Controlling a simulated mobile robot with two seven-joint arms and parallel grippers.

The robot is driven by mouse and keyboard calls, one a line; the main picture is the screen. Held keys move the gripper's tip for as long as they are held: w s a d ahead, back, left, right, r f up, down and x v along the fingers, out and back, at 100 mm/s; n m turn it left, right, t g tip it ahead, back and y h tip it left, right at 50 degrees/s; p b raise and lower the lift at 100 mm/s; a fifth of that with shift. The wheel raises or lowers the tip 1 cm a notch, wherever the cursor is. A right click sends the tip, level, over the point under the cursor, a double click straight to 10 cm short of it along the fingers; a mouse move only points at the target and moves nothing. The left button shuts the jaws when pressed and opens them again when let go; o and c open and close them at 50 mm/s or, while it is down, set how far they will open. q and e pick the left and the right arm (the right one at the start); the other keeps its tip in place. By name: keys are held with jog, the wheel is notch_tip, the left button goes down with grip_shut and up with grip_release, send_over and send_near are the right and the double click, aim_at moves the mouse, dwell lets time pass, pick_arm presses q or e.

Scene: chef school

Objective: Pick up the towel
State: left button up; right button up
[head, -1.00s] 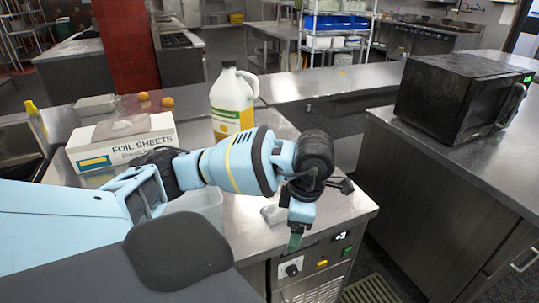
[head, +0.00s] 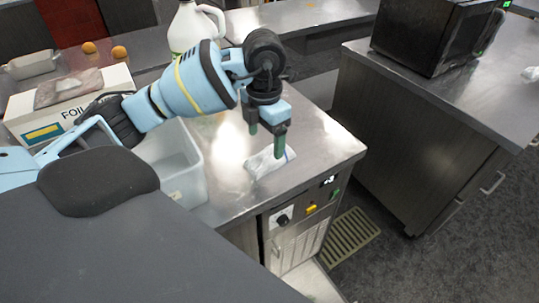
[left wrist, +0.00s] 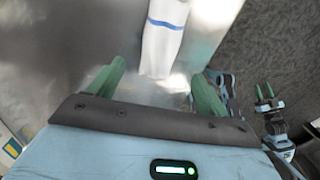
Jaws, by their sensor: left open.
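The towel (head: 262,164) is a small white cloth lying on the steel counter, near its front edge. In the left wrist view the towel (left wrist: 164,38) shows a blue stripe, and its near end lies ahead of the fingers. My left gripper (head: 267,145) is open and points down above the towel, whose upper part it partly hides. In the left wrist view its green fingers (left wrist: 160,76) stand apart with nothing between them. My right gripper (left wrist: 264,92) appears small at the right of that view, with its green fingers apart and empty.
A clear plastic bin (head: 184,170) stands left of the towel. A foil sheets box (head: 70,108) and a white jug (head: 190,28) stand behind. A black microwave (head: 425,35) sits on the right counter, across a floor gap.

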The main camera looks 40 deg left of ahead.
aim_at(265, 155)
pick_arm(q)
jog(key=shift+a+f, duration=0.1)
jog(key=shift+f, duration=3.1)
jog(key=c, duration=1.1)
jog(key=shift+r, duration=0.2)
jog(key=shift+r, duration=0.65)
jog(key=shift+s+d+r, duration=0.15)
jog(key=shift+r, duration=0.35)
jog(key=shift+s+d+r, duration=0.1)
jog(key=shift+s+r, duration=0.05)
jog(key=shift+r, duration=0.3)
jog(key=s+d, duration=0.3)
jog(key=s, duration=0.1)
jog(key=s+d+r, duration=0.1)
jog(key=s+d, duration=0.5)
jog(key=s, duration=0.1)
jog(key=shift+s+d+r, duration=0.2)
jog(key=shift+s+d, duration=0.15)
jog(key=shift+d, duration=0.05)
